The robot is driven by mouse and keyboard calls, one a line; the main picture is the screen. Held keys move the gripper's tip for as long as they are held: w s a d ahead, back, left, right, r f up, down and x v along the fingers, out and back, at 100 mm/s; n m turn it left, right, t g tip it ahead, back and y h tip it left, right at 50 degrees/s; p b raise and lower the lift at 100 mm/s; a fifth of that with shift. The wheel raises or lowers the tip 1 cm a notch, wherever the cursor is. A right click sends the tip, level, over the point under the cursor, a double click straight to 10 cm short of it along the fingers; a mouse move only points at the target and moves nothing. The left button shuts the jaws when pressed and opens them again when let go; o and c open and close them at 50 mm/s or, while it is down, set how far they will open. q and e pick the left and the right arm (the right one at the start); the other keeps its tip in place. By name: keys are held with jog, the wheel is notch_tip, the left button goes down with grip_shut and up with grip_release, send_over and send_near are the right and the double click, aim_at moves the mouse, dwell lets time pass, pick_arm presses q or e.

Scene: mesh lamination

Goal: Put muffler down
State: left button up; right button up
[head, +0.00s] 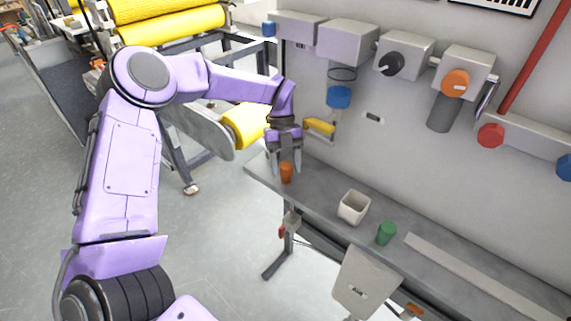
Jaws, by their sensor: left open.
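My left gripper (284,165) hangs fingers-down over the left end of a grey bench (328,192). It is open. A small orange cylinder (287,173) stands upright on the bench right at its fingertips; I cannot tell whether the fingers touch it. A similar green cylinder (386,233) stands on the bench farther right. Nothing is labelled as the muffler; the orange cylinder may be it. My right gripper is not in view.
A white open box (354,207) stands on the bench between the two cylinders. The wall behind carries grey boxes (347,42), an orange knob (455,83) and a red knob (490,135). Yellow rolls (172,25) on a machine frame are at the back left.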

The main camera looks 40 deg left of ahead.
pick_arm(q)
jog(key=b+v, duration=0.1)
jog(key=v, duration=0.6)
jog(key=shift+r, duration=0.35)
